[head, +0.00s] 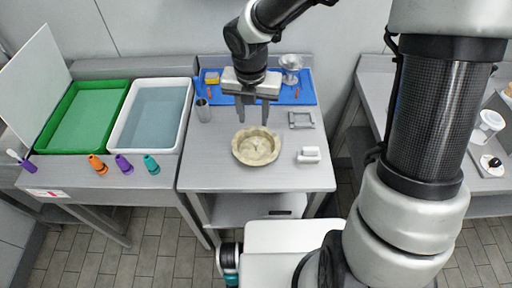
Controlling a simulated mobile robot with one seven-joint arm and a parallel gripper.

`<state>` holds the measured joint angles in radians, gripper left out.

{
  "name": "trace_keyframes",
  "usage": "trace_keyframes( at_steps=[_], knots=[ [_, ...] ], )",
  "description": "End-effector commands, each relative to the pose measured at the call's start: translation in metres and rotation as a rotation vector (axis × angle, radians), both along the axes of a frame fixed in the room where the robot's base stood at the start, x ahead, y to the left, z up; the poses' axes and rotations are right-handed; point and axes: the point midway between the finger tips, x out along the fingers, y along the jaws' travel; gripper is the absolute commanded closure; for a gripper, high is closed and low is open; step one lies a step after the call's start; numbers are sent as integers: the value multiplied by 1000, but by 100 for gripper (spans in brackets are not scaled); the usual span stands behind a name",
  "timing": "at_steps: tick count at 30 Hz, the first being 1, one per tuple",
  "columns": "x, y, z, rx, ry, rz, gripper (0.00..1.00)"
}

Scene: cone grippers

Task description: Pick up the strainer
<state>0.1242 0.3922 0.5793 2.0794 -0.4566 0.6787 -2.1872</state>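A silver, bowl-shaped metal piece (291,64) stands at the back right of the blue mat; it looks most like the strainer, but it is too small to be sure. My gripper (253,122) points down over the middle table, with its two fingers apart and nothing seen between them. In the picture the gripper is in front of and to the left of the metal piece, apart from it. The gripper hides part of the blue mat (307,94).
A beige bowl (256,147) sits just below my fingertips in the picture. A metal cup (203,111), a grey square frame (301,119) and a white block (309,155) are around it. A green tray (124,95) and a white water-filled tub (187,98) stand left.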

Motion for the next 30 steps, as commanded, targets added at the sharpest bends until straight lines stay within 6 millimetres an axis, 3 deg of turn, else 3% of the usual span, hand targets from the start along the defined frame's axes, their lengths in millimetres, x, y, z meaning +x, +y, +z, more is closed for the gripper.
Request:
trace_keyframes(
  at_steps=[3,12,22,30],
  knots=[
    [2,0,-29,-1,6,1,62],
    [10,-2,-90,0,3,1,62],
    [16,-4,-116,1,3,0,62],
    [24,-7,-153,2,3,-2,62]
  ],
)
